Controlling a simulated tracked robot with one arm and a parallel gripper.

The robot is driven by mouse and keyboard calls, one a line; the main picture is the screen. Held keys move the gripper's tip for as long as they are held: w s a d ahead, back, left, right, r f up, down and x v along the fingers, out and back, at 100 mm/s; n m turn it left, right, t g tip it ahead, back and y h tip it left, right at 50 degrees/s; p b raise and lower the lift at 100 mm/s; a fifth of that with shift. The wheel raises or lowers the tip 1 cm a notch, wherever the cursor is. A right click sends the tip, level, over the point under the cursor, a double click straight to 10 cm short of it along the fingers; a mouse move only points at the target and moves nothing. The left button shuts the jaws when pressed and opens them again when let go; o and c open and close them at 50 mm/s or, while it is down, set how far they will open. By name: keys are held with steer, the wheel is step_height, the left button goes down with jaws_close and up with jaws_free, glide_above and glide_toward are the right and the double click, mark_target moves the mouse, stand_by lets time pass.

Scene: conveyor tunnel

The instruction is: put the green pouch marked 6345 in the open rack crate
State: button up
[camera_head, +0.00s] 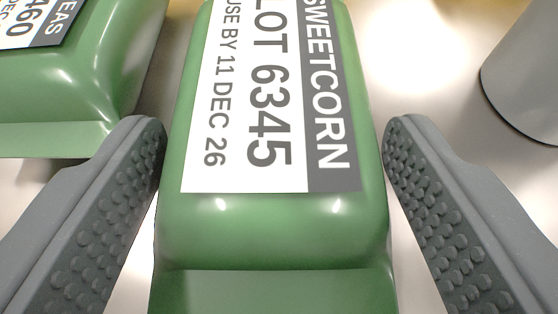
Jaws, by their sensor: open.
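The green pouch marked 6345 (275,230) lies in the middle of the view on a pale, shiny surface. Its label faces up and reads SWEETCORN, LOT 6345, USE BY 11 DEC 26. The pouch's top and bottom ends run out of the frame. My gripper (274,150) is open, with one studded finger on each side of the pouch. The left finger is very close to the pouch's left side, and the right finger is close to its right side; I cannot tell if either touches. The open rack crate is not in view.
Another green pouch (70,95) lies at the upper left, close to the left finger, its label partly cut off. A grey rounded object (525,70) stands at the upper right. Bare surface (425,70) shows between it and the 6345 pouch.

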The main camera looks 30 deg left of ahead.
steer(key=v, duration=1)
steer(key=shift+p, duration=0.4)
steer(key=shift+r, duration=0.1)
